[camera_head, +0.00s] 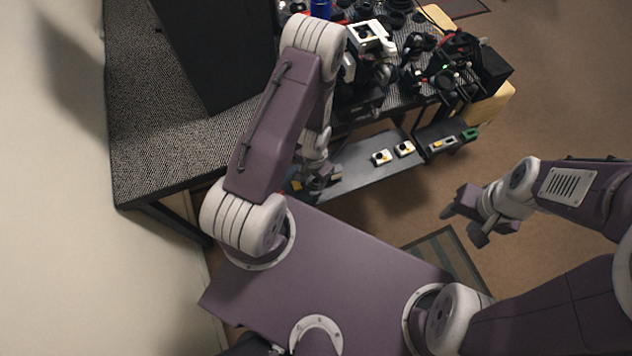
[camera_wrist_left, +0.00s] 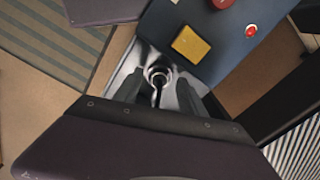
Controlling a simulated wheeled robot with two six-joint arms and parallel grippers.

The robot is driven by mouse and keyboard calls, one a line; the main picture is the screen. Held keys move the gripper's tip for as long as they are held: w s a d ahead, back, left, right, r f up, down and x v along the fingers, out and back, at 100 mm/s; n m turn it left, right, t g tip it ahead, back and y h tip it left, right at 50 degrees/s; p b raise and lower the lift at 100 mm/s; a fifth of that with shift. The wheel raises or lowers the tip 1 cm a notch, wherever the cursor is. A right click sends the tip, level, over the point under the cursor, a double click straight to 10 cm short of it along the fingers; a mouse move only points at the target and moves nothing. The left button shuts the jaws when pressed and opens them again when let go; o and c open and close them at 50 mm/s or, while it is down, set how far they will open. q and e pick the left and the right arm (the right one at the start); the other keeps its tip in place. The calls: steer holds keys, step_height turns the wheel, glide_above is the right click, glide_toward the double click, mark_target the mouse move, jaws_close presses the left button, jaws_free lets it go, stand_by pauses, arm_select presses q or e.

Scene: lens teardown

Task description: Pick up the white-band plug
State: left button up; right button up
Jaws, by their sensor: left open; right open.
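My left gripper (camera_head: 318,180) points down at the left end of the low grey shelf (camera_head: 350,172). In the left wrist view, its two dark fingers (camera_wrist_left: 160,92) are spread. Between and beyond them is a small dark round piece with a pale ring (camera_wrist_left: 158,76), which may be the white-band plug. I cannot tell whether the fingers touch it. In the head view this spot is hidden by my gripper. My right gripper (camera_head: 465,218) is open and empty over the brown floor, far from the shelf.
A blue panel (camera_wrist_left: 215,55) with a yellow square and red buttons is close beside my left fingers. Two small white blocks (camera_head: 381,157) (camera_head: 404,149) sit on the shelf. A dark tray (camera_head: 452,140) is to their right. The bench above is cluttered.

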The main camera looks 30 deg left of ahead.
mark_target(315, 181)
arm_select(q)
steer(key=shift+f, duration=0.6)
steer(key=shift+c, duration=0.9)
jaws_close()
step_height(315, 181, up, 10)
steer(key=p, duration=0.1)
steer(key=shift+p, duration=0.3)
